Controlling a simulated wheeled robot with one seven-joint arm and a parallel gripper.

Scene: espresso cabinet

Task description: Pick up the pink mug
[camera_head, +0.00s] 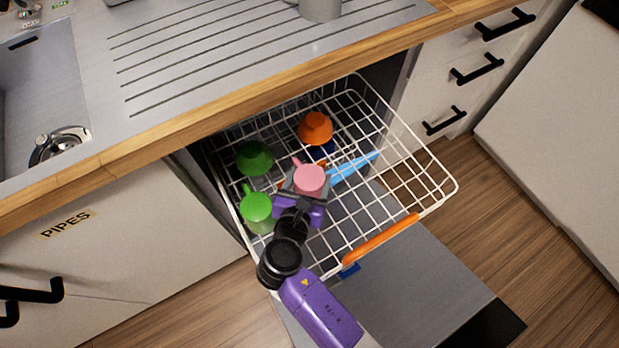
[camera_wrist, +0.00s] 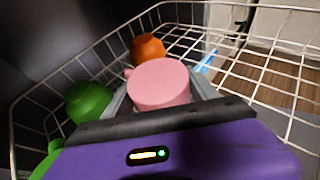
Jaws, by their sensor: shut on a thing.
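The pink mug (camera_head: 310,179) is upside down or tilted in the white wire dishwasher rack, its flat pink face toward the cameras. My gripper (camera_head: 307,191) is shut on it, with a grey finger on each side. In the wrist view the mug (camera_wrist: 158,84) sits between the grey fingers of my gripper (camera_wrist: 160,98), its small handle at the upper left. I cannot tell whether the mug still touches the rack.
A bright green mug (camera_head: 257,206) and dark green bowl (camera_head: 255,158) lie left of my gripper. An orange bowl (camera_head: 315,128) is behind it and a blue utensil (camera_head: 353,168) right. The wire rack (camera_head: 437,197) surrounds them. The wooden counter edge (camera_head: 230,98) overhangs the rack's back.

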